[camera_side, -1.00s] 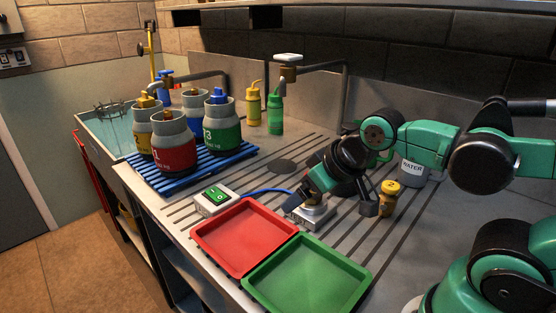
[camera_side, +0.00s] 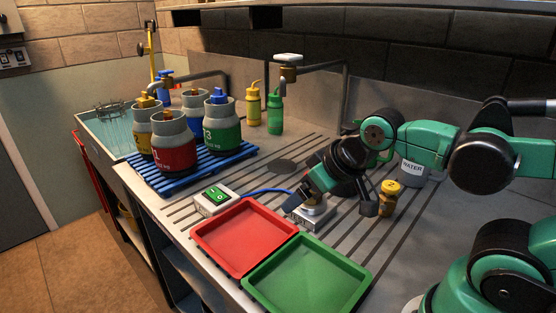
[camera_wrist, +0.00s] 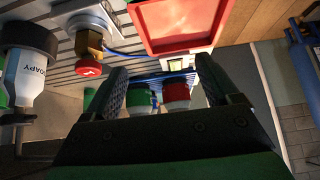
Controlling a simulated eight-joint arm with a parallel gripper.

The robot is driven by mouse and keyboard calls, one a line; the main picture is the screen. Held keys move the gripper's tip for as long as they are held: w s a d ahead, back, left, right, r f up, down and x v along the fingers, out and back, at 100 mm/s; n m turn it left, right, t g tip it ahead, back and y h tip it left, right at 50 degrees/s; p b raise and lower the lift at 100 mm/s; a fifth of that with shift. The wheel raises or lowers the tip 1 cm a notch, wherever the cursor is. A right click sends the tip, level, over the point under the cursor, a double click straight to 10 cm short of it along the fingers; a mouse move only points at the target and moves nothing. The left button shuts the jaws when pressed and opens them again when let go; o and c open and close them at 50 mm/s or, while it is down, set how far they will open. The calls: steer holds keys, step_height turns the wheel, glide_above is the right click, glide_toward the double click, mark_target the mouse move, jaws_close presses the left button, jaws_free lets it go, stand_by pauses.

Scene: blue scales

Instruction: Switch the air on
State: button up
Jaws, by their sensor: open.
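A white switch box (camera_side: 213,201) with a green rocker (camera_side: 213,195) sits on the metal worktop, left of the red tray. A blue cable (camera_side: 268,190) runs from it towards a small grey-white unit (camera_side: 309,216) beneath my gripper. I cannot tell which way the rocker is tipped. My gripper (camera_side: 345,209) is low over the worktop, right of the box and apart from it. In the wrist view its fingers (camera_wrist: 160,75) are spread with nothing gripped between them. The switch box (camera_wrist: 178,63) shows small beyond them, below the red tray.
The red tray (camera_side: 203,233) and green tray (camera_side: 252,283) lie along the front edge. Several labelled canisters stand on a blue rack (camera_side: 205,174). Yellow (camera_side: 253,107) and green (camera_side: 275,114) bottles stand behind.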

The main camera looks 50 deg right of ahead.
steer(key=shift+w, duration=0.1)
steer(key=c, duration=0.6)
steer(key=shift+w+a+r, duration=0.1)
steer(key=shift+w+r, duration=0.15)
steer(key=shift+w, duration=0.3)
steer(key=shift+w+r, duration=0.2)
steer(key=shift+w, duration=0.35)
jaws_close()
steer(key=w+a+t, duration=0.2)
steer(key=w+t, duration=0.1)
steer(key=w, duration=1)
steer(key=shift+r, duration=0.15)
steer(key=shift+w, duration=0.1)
